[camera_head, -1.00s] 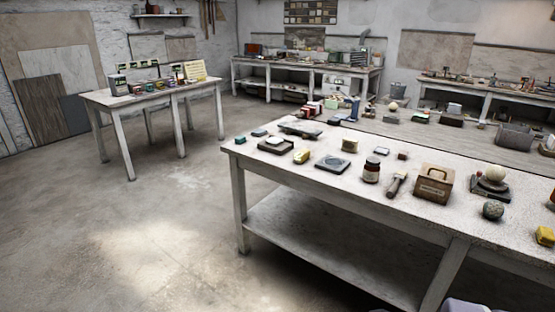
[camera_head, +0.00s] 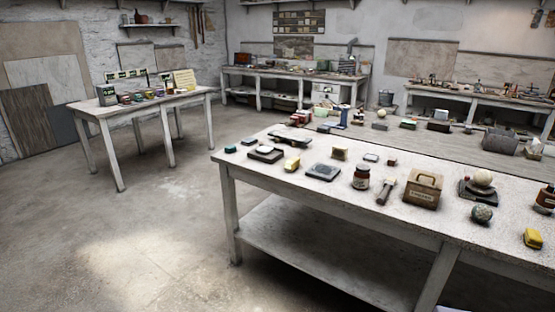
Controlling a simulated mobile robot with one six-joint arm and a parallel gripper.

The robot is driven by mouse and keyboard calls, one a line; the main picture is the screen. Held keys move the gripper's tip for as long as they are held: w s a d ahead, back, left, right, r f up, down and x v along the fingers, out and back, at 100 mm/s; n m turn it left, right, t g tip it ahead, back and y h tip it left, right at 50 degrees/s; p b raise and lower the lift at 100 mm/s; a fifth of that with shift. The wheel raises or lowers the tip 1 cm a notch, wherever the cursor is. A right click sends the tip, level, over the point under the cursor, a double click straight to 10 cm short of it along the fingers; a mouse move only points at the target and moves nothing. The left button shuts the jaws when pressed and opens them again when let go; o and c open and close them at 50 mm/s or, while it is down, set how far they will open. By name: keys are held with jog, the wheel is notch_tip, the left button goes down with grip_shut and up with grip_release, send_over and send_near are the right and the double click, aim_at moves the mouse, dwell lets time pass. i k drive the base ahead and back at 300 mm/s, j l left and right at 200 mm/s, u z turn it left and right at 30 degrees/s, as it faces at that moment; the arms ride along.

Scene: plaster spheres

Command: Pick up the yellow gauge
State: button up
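Two yellow items show on the long worktable (camera_head: 240,165). A small yellow piece (camera_head: 291,164) lies near the table's left front edge, beside a grey square plate (camera_head: 322,172). A larger, brighter yellow block (camera_head: 533,238) lies at the far right near the front edge. I cannot tell from this distance which one is the gauge. Both lie free on the tabletop. My gripper is not in view.
Between them stand a dark jar (camera_head: 361,178), a brush (camera_head: 385,191), a wooden box (camera_head: 423,189), a pale sphere on a dark base (camera_head: 482,179) and a speckled ball (camera_head: 482,214). Another table (camera_head: 85,104) stands at the left. The floor (camera_head: 150,225) in front is clear.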

aim_at(293, 164)
jog(key=i+j+z, duration=0.15)
jog(key=i, duration=0.55)
jog(key=i+j+z, duration=0.15)
jog(key=i+j, duration=0.25)
jog(key=i, duration=0.3)
jog(key=i+j+z, duration=0.2)
jog(key=i+j, duration=0.2)
jog(key=i, duration=0.25)
jog(key=i+j+z, duration=0.15)
jog(key=i+j, duration=0.35)
jog(key=i, duration=0.15)
